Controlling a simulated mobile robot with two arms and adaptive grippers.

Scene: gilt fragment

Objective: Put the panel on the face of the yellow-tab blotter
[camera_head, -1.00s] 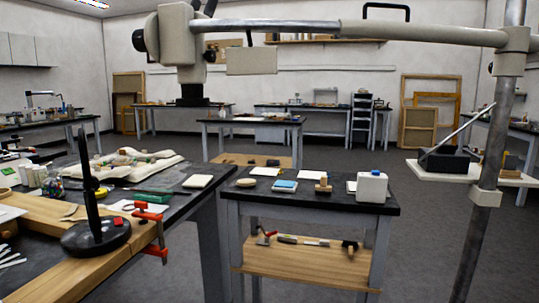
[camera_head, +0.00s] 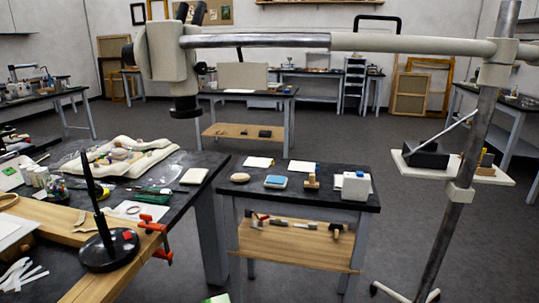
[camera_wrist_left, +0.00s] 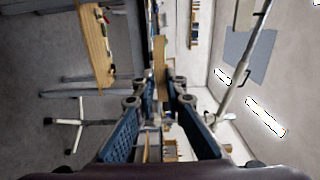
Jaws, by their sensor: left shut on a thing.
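My left gripper (camera_wrist_left: 158,92) shows only in the left wrist view, its two blue-padded fingers closed on a thin tan piece (camera_wrist_left: 161,66), seen nearly edge-on, which looks like the panel. Its face is hidden from this angle. In the head view, two white sheets lie on the dark middle table: a left sheet (camera_head: 257,162) and a right sheet (camera_head: 301,167). They look like blotters. Their tabs are too small for me to tell surely which one is yellow. Neither gripper shows in the head view, and my right gripper is in no view.
The middle table (camera_head: 240,203) also bears a round tan pad (camera_head: 240,177), a blue-topped block (camera_head: 276,182), a wooden stamp-like piece (camera_head: 311,182) and a white box (camera_head: 355,187). A cluttered workbench (camera_head: 205,165) stands at left. A metal stand (camera_head: 447,215) rises at right.

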